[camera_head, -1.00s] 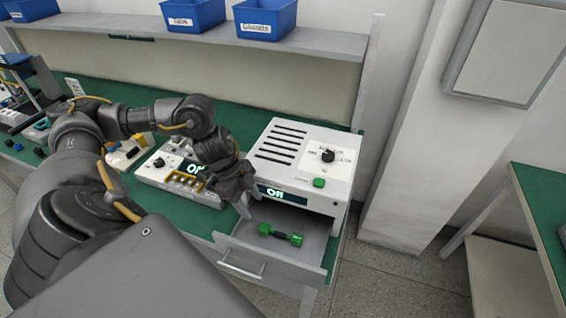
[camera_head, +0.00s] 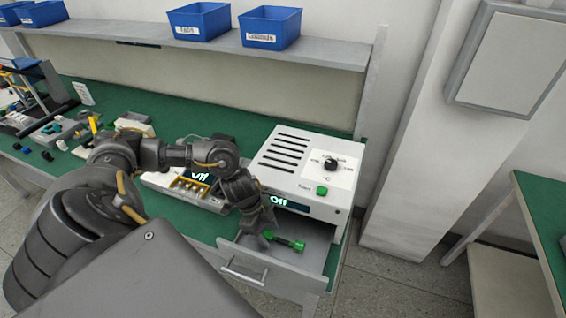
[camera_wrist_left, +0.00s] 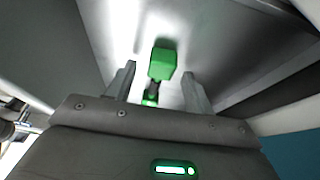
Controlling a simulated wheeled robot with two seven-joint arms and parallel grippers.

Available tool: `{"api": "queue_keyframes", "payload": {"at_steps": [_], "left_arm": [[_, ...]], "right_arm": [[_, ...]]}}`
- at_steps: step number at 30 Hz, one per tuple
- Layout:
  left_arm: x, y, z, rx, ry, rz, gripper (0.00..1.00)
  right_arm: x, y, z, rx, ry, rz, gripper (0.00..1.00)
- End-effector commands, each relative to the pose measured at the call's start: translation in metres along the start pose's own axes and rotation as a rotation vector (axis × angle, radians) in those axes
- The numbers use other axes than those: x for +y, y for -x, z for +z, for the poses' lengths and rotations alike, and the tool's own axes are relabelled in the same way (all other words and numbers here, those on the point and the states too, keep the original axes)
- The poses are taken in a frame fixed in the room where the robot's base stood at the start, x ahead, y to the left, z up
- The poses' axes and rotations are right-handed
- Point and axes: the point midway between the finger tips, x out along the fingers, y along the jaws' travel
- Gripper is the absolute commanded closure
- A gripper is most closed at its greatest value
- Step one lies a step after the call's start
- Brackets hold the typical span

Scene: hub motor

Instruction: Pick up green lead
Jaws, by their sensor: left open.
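The green lead (camera_head: 291,244), green with a dark middle, lies in the open drawer (camera_head: 310,262) under the white oven-like unit. My left gripper (camera_head: 266,238) reaches down into the drawer at the lead's left end and hides part of it. In the left wrist view the lead (camera_wrist_left: 162,64) lies between and beyond the two fingers (camera_wrist_left: 158,88), which are apart and open. The lead's near part lies between the fingers, and I cannot tell whether they touch it. My right gripper is not in view.
The white unit (camera_head: 308,160) with a knob and a green button stands right behind the drawer. A smaller control box (camera_head: 180,186) stands to its left on the green bench. Blue bins (camera_head: 270,27) stand on the shelf above. The drawer's front wall and handle (camera_head: 243,270) face me.

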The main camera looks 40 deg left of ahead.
Motion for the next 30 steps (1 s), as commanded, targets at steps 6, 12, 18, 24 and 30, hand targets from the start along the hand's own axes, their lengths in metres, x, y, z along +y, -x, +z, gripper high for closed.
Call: {"api": "queue_keyframes", "payload": {"at_steps": [6,12,18,24,30], "left_arm": [[-0.0001,-0.0006,0.0002,0.0,0.0,0.0,0.49],[-0.0002,-0.0003,0.0001,0.0,0.0,0.0,0.75],[-0.0002,-0.0001,0.0,0.0,0.0,-0.001,1.0],[-0.0003,0.0003,-0.0001,0.0,-0.001,-0.001,1.0],[-0.001,0.0091,-0.0039,0.001,-0.002,-0.003,1.0]], "right_arm": [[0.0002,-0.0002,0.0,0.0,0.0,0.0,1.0],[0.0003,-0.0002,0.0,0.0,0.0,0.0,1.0],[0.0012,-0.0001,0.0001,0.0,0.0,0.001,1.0],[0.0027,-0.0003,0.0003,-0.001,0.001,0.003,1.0],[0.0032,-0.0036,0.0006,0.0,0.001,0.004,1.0]]}}
